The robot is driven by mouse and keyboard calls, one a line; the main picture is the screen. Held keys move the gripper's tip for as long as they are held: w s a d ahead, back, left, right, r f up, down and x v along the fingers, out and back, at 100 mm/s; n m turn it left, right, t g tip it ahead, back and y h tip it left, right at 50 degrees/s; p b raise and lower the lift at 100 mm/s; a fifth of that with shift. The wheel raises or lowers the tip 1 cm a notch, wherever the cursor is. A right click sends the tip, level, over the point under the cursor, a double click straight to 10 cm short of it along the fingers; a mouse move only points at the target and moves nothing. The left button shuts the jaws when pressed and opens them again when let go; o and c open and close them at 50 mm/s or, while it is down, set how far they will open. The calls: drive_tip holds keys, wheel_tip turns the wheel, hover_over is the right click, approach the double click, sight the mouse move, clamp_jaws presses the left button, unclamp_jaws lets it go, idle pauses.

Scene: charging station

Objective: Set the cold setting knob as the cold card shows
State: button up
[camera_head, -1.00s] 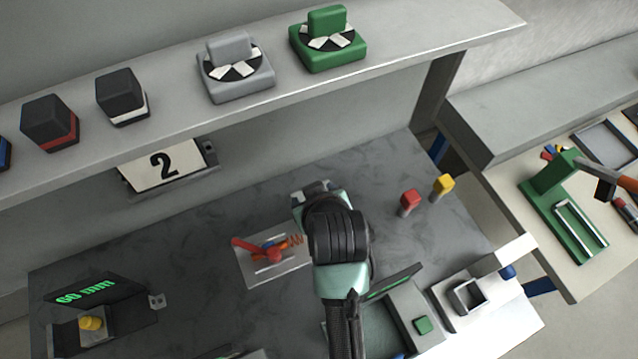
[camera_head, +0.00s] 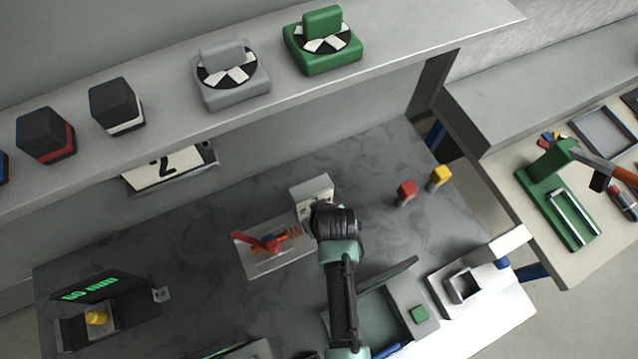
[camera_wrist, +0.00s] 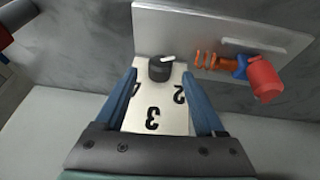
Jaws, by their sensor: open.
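A white box (camera_head: 311,188) stands on the dark table, with the end of my gripper (camera_head: 318,212) close in front of it. In the wrist view a black knob (camera_wrist: 160,71) with a white mark sits on a white numbered face (camera_wrist: 153,95). The numbers 4, 3 and 2 show around the knob. The white mark points toward the upper right, away from the 3. My gripper (camera_wrist: 160,78) is open, its blue fingers on either side of the knob; I cannot tell if they touch it. A card (camera_head: 165,168) showing 2 hangs below the shelf, its top partly hidden.
A light plate (camera_head: 265,262) with a red lever and orange coil lies left of my gripper. Red (camera_head: 405,192) and yellow (camera_head: 440,177) blocks stand to the right. The shelf (camera_head: 380,70) overhangs the back.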

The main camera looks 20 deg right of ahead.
drive_tip(key=shift+x, duration=1.5)
drive_tip(key=shift+r, duration=0.1)
drive_tip(key=shift+c, duration=0.2)
clamp_jaws()
